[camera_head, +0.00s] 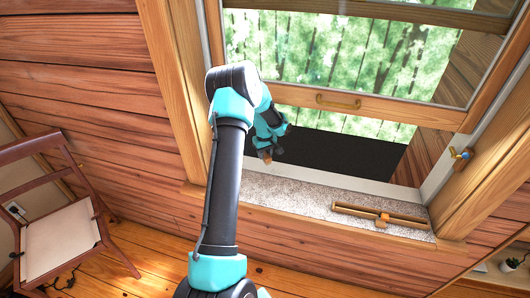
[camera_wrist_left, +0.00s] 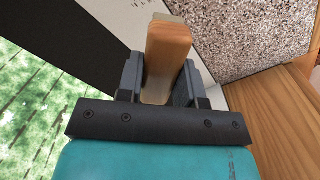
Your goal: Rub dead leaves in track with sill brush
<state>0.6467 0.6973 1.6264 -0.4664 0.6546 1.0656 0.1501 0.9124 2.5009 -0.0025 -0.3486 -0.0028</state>
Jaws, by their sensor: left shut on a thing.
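My left gripper (camera_head: 268,147) is at the left end of the open window, just above the window track (camera_head: 345,185). It is shut on the sill brush, whose wooden handle (camera_wrist_left: 167,58) stands between the two dark fingers in the left wrist view. In the head view only a small tan part of the brush (camera_head: 266,157) shows below the fingers. I cannot tell whether the bristles touch the track. I cannot make out any dead leaves; the gripper and arm hide the track's left end. My right gripper is not in view.
The speckled sill (camera_head: 290,194) lies in front of the track. A wooden bar with an orange fitting (camera_head: 381,218) lies on its right part. The raised sash with a handle (camera_head: 338,102) hangs above. A wooden chair (camera_head: 60,240) stands at left.

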